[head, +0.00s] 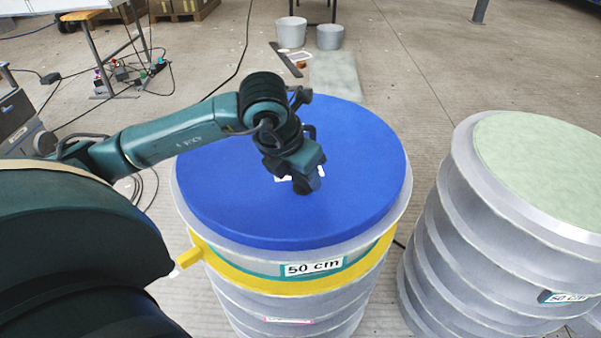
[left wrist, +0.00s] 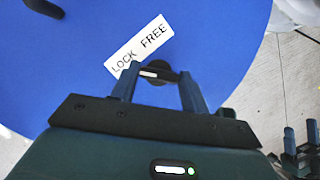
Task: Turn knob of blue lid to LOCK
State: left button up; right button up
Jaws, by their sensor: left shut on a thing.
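The blue lid (head: 230,190) lies on a ribbed grey drum-shaped mould with a yellow band. In the left wrist view the lid (left wrist: 210,25) carries a white label (left wrist: 140,46) reading LOCK and FREE. My left gripper (head: 303,188) points down on the lid near its middle and is shut on a dark round knob (left wrist: 160,70) beside the label. The fingers hide part of the knob, so I cannot tell clearly which word it is set to. In the head view the gripper hides the knob and most of the label.
A second ribbed mould (head: 440,230) with a pale green top (head: 550,155) stands close at the right. Two grey buckets (head: 291,32) stand on the floor behind. Cables and a table stand at the back left. A yellow spout (head: 190,256) sticks out at the drum's left.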

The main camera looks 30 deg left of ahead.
dwell(0.3)
pick_arm(q)
jog(key=o, duration=1)
jog(key=p+v, duration=0.2)
jog(key=v, duration=1.1)
jog(key=shift+d+r, duration=0.1)
jog(key=shift+r, duration=0.05)
